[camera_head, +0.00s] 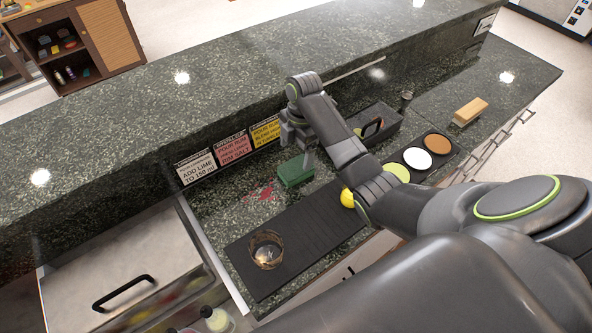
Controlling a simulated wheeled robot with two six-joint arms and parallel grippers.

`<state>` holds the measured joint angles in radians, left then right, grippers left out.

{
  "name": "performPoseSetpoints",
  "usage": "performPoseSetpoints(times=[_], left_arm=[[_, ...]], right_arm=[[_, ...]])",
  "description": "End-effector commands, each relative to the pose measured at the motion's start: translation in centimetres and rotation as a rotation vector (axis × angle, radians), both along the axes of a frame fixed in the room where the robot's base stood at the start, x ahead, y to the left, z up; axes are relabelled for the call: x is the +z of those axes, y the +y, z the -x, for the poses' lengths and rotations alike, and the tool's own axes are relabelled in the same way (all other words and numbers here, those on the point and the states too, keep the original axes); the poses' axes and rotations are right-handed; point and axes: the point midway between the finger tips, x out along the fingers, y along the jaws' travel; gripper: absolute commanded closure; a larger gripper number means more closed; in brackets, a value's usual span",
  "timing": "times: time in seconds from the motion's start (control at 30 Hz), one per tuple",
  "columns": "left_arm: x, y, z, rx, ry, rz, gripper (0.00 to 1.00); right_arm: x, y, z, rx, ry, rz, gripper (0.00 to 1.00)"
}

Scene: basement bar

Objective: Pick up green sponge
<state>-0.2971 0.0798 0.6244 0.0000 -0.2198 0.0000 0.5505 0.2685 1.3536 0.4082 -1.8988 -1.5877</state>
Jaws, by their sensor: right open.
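The green sponge (294,172) lies on the lower dark stone counter, close to the wall with the small signs. My right gripper (297,158) is just above and at the sponge, pointing down, with its fingers apart. One finger shows at the sponge's right side; I cannot tell whether it touches. The far finger is partly hidden by the gripper body. My left gripper is not in view.
A red stain (262,191) marks the counter left of the sponge. A black mat (300,235) holds a glass (266,250) and a lemon (347,198). A black caddy (385,125), a rimmer tray (446,152) and a wooden block (469,111) stand to the right. The raised bar ledge (130,105) runs behind.

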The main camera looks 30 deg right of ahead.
Motion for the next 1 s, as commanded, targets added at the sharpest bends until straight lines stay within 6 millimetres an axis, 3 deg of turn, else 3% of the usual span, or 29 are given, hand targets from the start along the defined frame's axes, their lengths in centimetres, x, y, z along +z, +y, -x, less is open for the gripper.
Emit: performPoseSetpoints(times=[0.27, 0.4, 0.7, 1.0], left_arm=[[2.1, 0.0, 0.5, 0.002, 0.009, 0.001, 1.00], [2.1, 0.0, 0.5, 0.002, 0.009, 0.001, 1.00], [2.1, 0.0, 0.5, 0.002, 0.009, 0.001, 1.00], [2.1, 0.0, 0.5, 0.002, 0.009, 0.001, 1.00]], right_arm=[[-3.0, -0.1, 0.9, -0.001, 0.005, 0.000, 0.15], [-4.7, 0.1, 0.8, 0.000, 0.002, -0.001, 0.15], [-5.3, 0.1, 0.8, 0.000, 0.001, 0.001, 0.15], [-5.3, 0.1, 0.7, 0.000, 0.000, 0.001, 0.52]])
